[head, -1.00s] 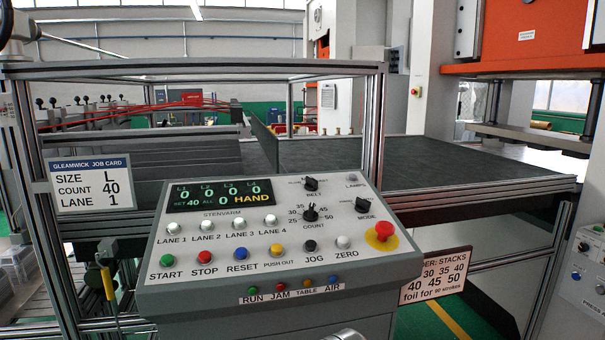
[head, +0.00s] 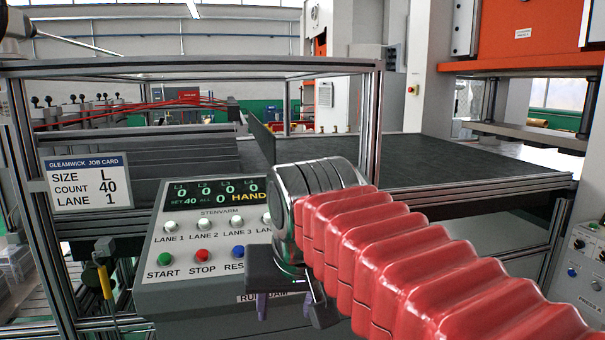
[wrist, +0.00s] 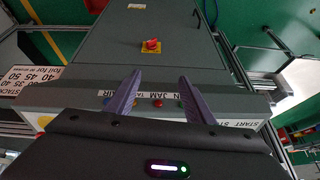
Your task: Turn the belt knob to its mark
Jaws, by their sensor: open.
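The belt knob is hidden in the head view now, behind my red-sleeved arm, and does not show in the wrist view. The console (head: 152,275) shows only its left part in the head view, with its display (head: 210,195) reading SET 40 and HAND. My gripper (head: 292,306) hangs in front of the console's lower front edge, its purple fingers pointing down. In the wrist view my gripper (wrist: 160,77) is open and empty. Its fingers lie over the console's front strip with the JAM and AIR lamp labels, apart from any knob.
A job card (head: 86,182) at left reads size L, count 40, lane 1. A metal frame post (head: 370,125) stands behind the console, with a dark belt table (head: 430,165) beyond. The wrist view shows a red switch on a yellow plate (wrist: 151,46) on the cabinet below.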

